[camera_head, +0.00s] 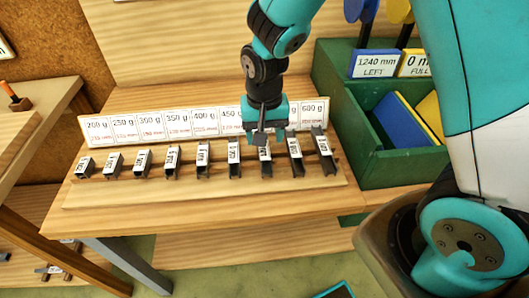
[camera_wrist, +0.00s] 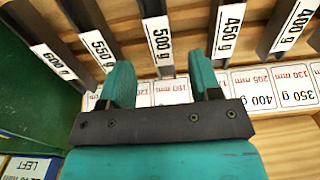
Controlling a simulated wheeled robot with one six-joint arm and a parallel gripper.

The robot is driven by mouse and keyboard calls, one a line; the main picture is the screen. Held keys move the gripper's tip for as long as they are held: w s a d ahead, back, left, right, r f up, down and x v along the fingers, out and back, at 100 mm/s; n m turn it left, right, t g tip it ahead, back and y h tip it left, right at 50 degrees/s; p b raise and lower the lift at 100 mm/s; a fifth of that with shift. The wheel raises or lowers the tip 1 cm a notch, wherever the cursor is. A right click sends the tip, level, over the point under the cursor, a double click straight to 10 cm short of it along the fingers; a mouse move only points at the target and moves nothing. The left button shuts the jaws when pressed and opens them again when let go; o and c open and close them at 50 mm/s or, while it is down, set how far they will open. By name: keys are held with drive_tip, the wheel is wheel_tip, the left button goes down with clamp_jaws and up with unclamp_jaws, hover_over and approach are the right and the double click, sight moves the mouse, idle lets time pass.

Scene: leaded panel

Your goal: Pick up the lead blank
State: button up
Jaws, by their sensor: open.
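Several dark lead blanks with white weight labels stand in a row on a wooden board (camera_head: 190,190), rising in size from left to right. My gripper (camera_head: 265,137) is open and empty, pointing down over the 500 g blank (camera_head: 265,157) and partly hiding it. In the wrist view the 500 g blank (camera_wrist: 160,40) lies ahead of the gap between my two teal fingers (camera_wrist: 160,82). The 550 g blank (camera_wrist: 100,45) and 450 g blank (camera_wrist: 229,30) flank it. The task names no weight, and I cannot tell whether the fingers reach down beside the blank.
A white strip of weight cards (camera_head: 180,122) stands behind the row. A green box (camera_head: 400,170) with blue and yellow panels is at the right, close to the 600 g blank (camera_head: 322,145). Neighbouring blanks leave narrow gaps. Bare bench lies in front of the board.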

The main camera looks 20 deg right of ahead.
sight(264, 150)
wheel_tip(264, 150, down, 5)
drive_tip(key=shift+r, duration=0.1)
clamp_jaws()
drive_tip(key=shift+w, duration=0.1)
drive_tip(key=shift+r, duration=0.1)
wheel_tip(264, 150, up, 20)
drive_tip(key=shift+p, duration=0.4)
